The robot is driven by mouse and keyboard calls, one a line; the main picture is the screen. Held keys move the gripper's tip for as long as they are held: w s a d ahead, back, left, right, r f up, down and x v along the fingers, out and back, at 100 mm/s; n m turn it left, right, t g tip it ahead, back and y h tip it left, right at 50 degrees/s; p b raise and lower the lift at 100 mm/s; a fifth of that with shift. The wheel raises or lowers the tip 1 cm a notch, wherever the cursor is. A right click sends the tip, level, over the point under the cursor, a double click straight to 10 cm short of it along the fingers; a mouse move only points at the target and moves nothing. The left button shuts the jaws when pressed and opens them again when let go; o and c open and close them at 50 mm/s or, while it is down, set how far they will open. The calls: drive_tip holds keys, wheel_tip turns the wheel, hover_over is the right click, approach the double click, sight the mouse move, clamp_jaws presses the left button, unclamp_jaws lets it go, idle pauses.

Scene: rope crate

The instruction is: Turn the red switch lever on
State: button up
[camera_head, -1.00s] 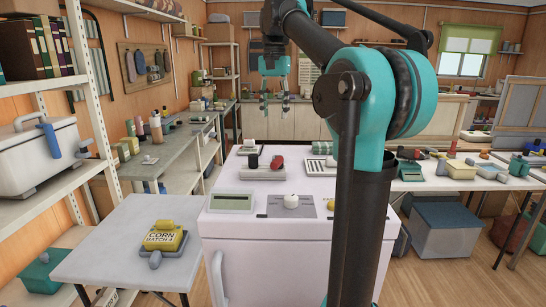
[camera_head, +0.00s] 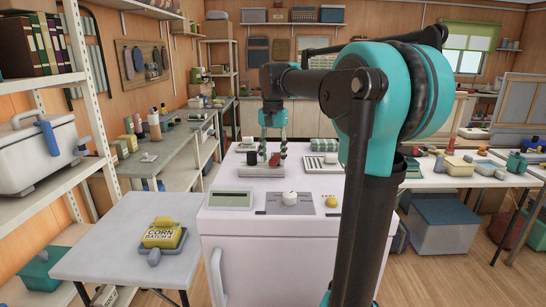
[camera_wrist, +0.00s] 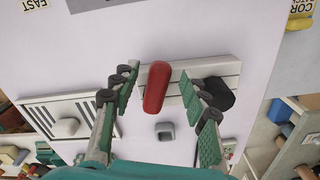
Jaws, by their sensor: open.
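The red switch lever (camera_head: 274,160) stands on a light base plate (camera_head: 265,184) on top of the white cabinet (camera_head: 240,262). In the wrist view the red lever (camera_wrist: 156,87) lies between my two fingers, with a visible gap on both sides. My gripper (camera_head: 272,148) is open and points down over the plate; its spread fingertips also show in the wrist view (camera_wrist: 158,84). A black lever (camera_head: 251,158) sits on the same plate to the left; in the wrist view it (camera_wrist: 221,94) is partly behind my right-hand finger.
A second plate (camera_head: 320,163) with a pale lever lies to the right. In front on the cabinet are a display (camera_head: 230,200), a white knob (camera_head: 290,198) and a yellow button (camera_head: 332,203). A small table (camera_head: 115,265) stands at the left.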

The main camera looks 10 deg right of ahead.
drive_tip(key=shift+f, duration=0.2)
clamp_jaws()
drive_tip(key=shift+d, duration=0.1)
drive_tip(key=n, duration=0.1)
drive_tip(key=d+n, duration=0.1)
drive_tip(key=n, duration=0.2)
drive_tip(key=shift+s+d, duration=0.25)
drive_tip(key=shift+s, duration=0.05)
drive_tip(key=shift+d+n, duration=0.35)
drive_tip(key=shift+n, duration=0.65)
drive_tip(key=shift+d+n, duration=0.35)
drive_tip(key=shift+n, duration=0.65)
